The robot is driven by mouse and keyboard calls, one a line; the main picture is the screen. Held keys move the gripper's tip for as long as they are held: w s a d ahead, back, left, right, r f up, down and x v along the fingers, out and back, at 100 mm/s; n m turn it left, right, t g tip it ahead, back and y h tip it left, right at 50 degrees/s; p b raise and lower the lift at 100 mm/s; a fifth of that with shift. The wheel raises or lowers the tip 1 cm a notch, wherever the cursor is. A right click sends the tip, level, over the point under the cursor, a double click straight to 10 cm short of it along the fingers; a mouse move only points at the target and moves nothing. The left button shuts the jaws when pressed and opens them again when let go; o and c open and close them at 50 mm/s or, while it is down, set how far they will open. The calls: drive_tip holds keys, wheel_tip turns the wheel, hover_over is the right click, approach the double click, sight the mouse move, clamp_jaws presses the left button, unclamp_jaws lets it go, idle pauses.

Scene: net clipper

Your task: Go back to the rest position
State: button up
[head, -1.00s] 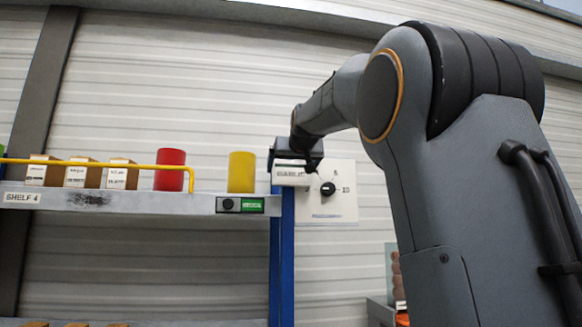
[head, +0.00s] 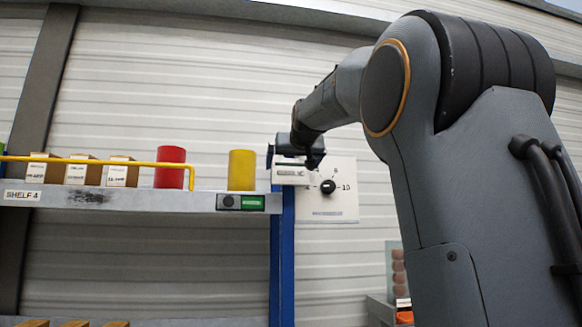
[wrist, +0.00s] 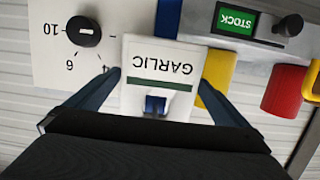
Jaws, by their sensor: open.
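My gripper (head: 296,158) is at the right end of the shelf, in front of the wall panel. In the wrist view my gripper (wrist: 160,80) is open, with its two dark blue fingers spread either side of a white GARLIC sign (wrist: 158,62) with a green stripe. A small blue part (wrist: 155,104) shows at the sign's edge. I cannot tell whether the fingers touch the sign. In the head view the sign (head: 290,175) shows just below my gripper.
A white panel (head: 340,208) with a black knob (head: 328,187) is right of the blue post (head: 282,255). The shelf (head: 120,197) carries a red cylinder (head: 169,168), a yellow cylinder (head: 241,170) and small boxes. A yellow rail (head: 100,162) runs along its front.

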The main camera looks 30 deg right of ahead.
drive_tip(key=b+v, duration=0.2)
drive_tip(key=v, duration=0.5)
drive_tip(key=shift+b, duration=0.35)
drive_tip(key=w+a+f+n+g+y, duration=0.1)
drive_tip(key=w+a+f+g, duration=0.15)
drive_tip(key=f, duration=1.25)
drive_tip(key=w+a+f+g+y, duration=0.15)
drive_tip(key=a+f, duration=0.25)
drive_tip(key=f, duration=1)
drive_tip(key=s+a+f+n+g, duration=0.1)
drive_tip(key=s+a+f+g, duration=0.2)
drive_tip(key=f, duration=0.8)
drive_tip(key=s+a+f+g, duration=0.15)
drive_tip(key=s+f, duration=0.35)
drive_tip(key=f, duration=0.5)
drive_tip(key=s+a+f+g+y, duration=0.1)
drive_tip(key=s+a+f+g, duration=0.1)
drive_tip(key=s+f, duration=0.9)
drive_tip(key=s+a+f+n+g, duration=0.1)
drive_tip(key=s+a+f+g, duration=0.2)
drive_tip(key=s+f, duration=0.8)
drive_tip(key=shift+s+a+f+y, duration=0.25)
drive_tip(key=shift+s+a+y, duration=0.1)
drive_tip(key=shift+a, duration=0.9)
drive_tip(key=shift+w+d, duration=0.1)
